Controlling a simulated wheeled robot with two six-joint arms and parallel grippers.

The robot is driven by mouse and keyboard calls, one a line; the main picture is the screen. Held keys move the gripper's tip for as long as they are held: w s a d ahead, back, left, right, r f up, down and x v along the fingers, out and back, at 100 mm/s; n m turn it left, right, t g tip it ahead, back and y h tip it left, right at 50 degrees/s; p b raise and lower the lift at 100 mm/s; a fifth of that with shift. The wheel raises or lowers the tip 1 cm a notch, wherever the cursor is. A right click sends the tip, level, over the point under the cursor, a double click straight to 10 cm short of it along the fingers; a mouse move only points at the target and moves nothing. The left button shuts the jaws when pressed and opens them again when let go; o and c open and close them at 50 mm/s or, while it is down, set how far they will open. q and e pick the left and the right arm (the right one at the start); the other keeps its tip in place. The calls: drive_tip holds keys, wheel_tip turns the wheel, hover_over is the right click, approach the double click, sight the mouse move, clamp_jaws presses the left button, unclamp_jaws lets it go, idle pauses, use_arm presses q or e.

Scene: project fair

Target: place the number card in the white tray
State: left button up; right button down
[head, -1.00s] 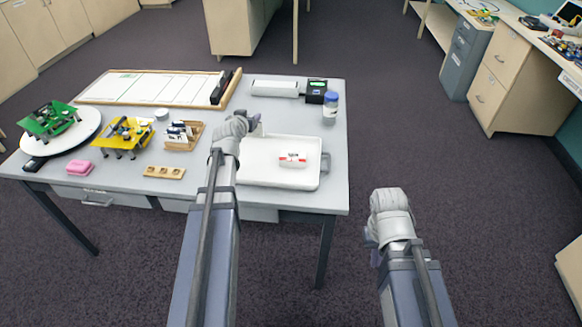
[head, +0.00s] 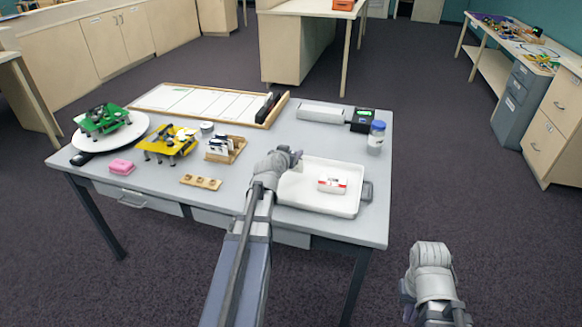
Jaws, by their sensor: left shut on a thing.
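The white tray (head: 298,192) lies on the right part of the grey table, with a small red-and-white box (head: 332,185) inside it. My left gripper (head: 295,157) is at the tray's far left corner, above the table. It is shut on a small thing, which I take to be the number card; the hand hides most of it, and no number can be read. My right gripper (head: 409,294) is off the table's front right side, and its fingers are not clearly visible.
A wooden holder (head: 238,153) with cards stands left of my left gripper. A blue-lidded jar (head: 376,137) and a black device (head: 362,120) stand behind the tray. A yellow model (head: 172,143) and pink block (head: 121,167) are further left. The tray's left part is bare.

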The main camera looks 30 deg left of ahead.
sight(291, 171)
use_arm(q)
drive_tip(key=shift+f+b, duration=1.9)
drive_tip(key=shift+b, duration=0.05)
drive_tip(key=shift+r, duration=0.1)
drive_tip(key=o, duration=1.3)
drive_tip(key=shift+o, duration=0.2)
